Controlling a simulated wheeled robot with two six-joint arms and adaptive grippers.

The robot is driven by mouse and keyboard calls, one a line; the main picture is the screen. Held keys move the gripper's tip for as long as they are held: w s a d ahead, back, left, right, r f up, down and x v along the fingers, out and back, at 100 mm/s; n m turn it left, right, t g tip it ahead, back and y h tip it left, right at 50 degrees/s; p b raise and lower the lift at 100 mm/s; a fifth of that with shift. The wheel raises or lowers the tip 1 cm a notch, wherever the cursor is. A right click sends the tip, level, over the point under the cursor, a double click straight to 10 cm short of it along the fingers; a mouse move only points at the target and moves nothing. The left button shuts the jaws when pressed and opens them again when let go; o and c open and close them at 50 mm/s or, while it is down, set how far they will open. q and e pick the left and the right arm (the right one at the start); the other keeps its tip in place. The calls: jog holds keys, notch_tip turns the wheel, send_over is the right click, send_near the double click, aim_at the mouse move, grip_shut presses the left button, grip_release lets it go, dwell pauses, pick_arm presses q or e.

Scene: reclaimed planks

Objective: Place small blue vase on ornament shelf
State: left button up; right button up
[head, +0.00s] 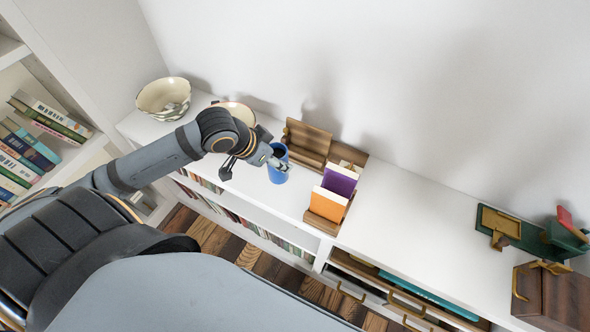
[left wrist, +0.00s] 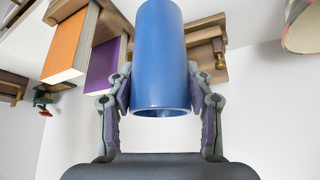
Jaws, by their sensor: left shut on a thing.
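The small blue vase (head: 277,172) is a plain blue cylinder with an open end, over the white shelf top (head: 400,222) and left of a wooden book holder. I cannot tell whether its base touches the surface. My left gripper (head: 280,163) is shut on the vase, with a finger on each side. In the left wrist view the vase (left wrist: 160,55) fills the space between the fingers of the left gripper (left wrist: 160,90). Which surface is the ornament shelf is not marked. My right gripper is not in view.
A wooden holder (head: 324,215) with orange (head: 327,204) and purple (head: 340,180) books stands close right of the vase. A patterned bowl (head: 163,95) and a second bowl (head: 236,111) stand at the back left. The white top right of the holder is clear up to a green-and-brass object (head: 500,224).

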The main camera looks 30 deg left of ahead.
pick_arm(q)
jog(key=shift+w+d+f+b, duration=0.1)
jog(key=shift+w+f+b, duration=0.3)
jog(key=shift+w+f, duration=1.15)
jog(key=shift+w+a+f+b, duration=0.1)
jog(key=shift+w+f+b, duration=0.35)
jog(key=shift+w+f, duration=1.15)
jog(key=shift+w+d+f+b, duration=0.1)
jog(key=shift+w+f+b, duration=0.3)
jog(key=shift+w+f, duration=1.15)
jog(key=shift+s+f, duration=0.45)
jog(key=shift+f, duration=0.1)
jog(key=o, duration=1.3)
jog(key=p+v, duration=0.3)
jog(key=v, duration=0.8)
jog(key=shift+w+r, duration=0.1)
jog(key=shift+r, duration=0.05)
jog(key=shift+s+r+p, duration=0.3)
jog(key=shift+s+r, duration=0.05)
jog(key=shift+r, duration=0.1)
